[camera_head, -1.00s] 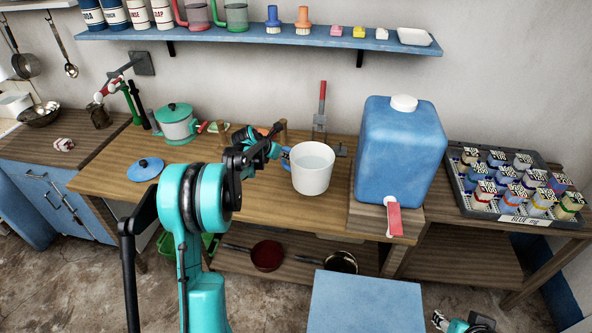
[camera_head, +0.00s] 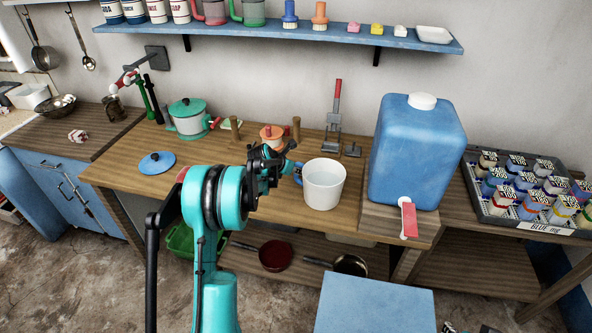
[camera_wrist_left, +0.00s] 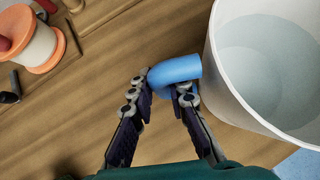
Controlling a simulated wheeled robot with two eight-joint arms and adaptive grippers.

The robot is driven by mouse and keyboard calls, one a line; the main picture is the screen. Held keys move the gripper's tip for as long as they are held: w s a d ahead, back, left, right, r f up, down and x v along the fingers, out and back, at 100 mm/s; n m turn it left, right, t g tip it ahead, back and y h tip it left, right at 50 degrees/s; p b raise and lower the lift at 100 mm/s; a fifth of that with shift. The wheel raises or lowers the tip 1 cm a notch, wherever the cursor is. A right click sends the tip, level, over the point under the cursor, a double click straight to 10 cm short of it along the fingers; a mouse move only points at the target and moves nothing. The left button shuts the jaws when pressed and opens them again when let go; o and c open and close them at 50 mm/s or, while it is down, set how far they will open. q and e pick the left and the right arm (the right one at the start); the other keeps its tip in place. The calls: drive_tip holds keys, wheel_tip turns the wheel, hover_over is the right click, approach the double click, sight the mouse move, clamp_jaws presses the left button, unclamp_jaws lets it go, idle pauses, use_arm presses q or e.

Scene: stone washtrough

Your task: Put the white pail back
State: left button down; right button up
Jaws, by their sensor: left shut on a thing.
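My left gripper (camera_head: 287,166) is shut on this handle, to the left of the pail. In the left wrist view its two dark fingers (camera_wrist_left: 160,90) close around the handle. My right gripper is not clearly in view.
A blue tank (camera_head: 418,152) with a red tap (camera_head: 408,220) stands just right of the pail. An orange-and-white spool (camera_head: 271,136) is behind my left gripper. The counter's left middle is clear.

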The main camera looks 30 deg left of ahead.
use_arm(q)
drive_tip(key=c, duration=1.5)
unclamp_jaws()
drive_tip(key=shift+o, duration=0.2)
